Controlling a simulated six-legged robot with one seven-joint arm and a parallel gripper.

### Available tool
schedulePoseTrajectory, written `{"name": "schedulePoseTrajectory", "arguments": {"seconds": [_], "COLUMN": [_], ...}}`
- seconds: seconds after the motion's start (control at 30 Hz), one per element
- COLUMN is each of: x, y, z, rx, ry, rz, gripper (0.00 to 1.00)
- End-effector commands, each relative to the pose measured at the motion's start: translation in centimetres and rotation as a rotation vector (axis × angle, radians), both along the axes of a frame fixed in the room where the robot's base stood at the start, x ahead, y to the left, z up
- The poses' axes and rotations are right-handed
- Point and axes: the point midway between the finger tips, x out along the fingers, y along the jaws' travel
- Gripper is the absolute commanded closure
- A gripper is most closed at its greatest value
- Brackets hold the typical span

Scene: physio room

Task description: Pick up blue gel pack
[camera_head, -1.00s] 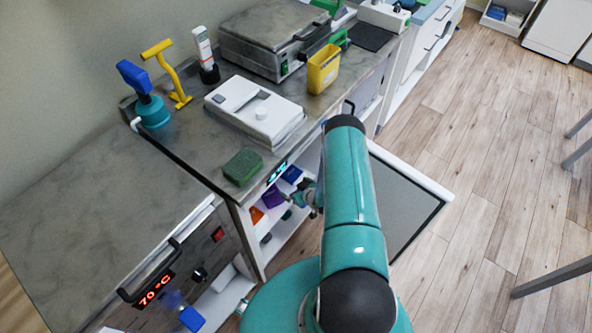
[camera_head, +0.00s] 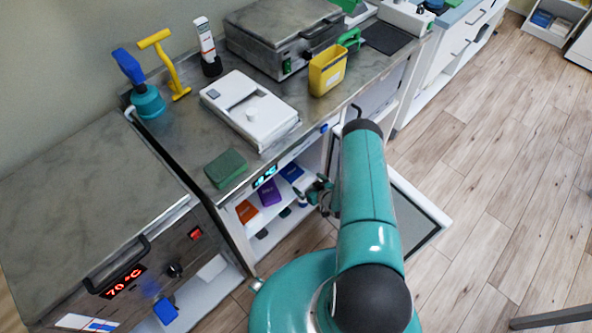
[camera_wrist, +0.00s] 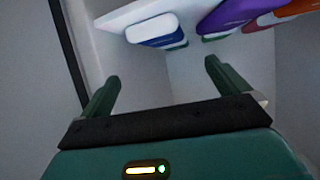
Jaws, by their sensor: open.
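The blue gel pack (camera_head: 291,172) lies on the white shelf inside the open cabinet under the counter. In the wrist view a white-and-blue pack (camera_wrist: 153,30), which looks like the same one, sits at the shelf's edge beyond the fingertips. My gripper (camera_head: 319,190) is at the cabinet opening, just right of the blue pack in the head view. In the wrist view my gripper (camera_wrist: 162,72) has its two green fingers wide apart with nothing between them. The pack is apart from the fingers.
A purple pack (camera_head: 270,193) and an orange pack (camera_head: 246,211) lie beside the blue one. The white shelf (camera_wrist: 120,14) and cabinet walls enclose the space closely. The open cabinet door (camera_head: 420,205) stands at right. A green sponge-like block (camera_head: 226,168) sits on the counter above.

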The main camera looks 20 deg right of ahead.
Motion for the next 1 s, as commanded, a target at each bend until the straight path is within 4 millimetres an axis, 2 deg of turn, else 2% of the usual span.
{"name": "schedulePoseTrajectory", "arguments": {"seconds": [0.13, 0.5, 0.77, 1.0], "x": [1.2, 6.7, 8.1, 10.8], "y": [0.9, 2.2, 2.1, 2.3], "z": [-0.6, -3.4, -4.1, -5.5], "rx": [0.002, 0.001, 0.003, 0.0], "ry": [-0.002, -0.002, -0.002, -0.002], "rz": [0.005, 0.004, 0.002, 0.004], "gripper": [0.0, 0.0, 0.0, 0.0]}}
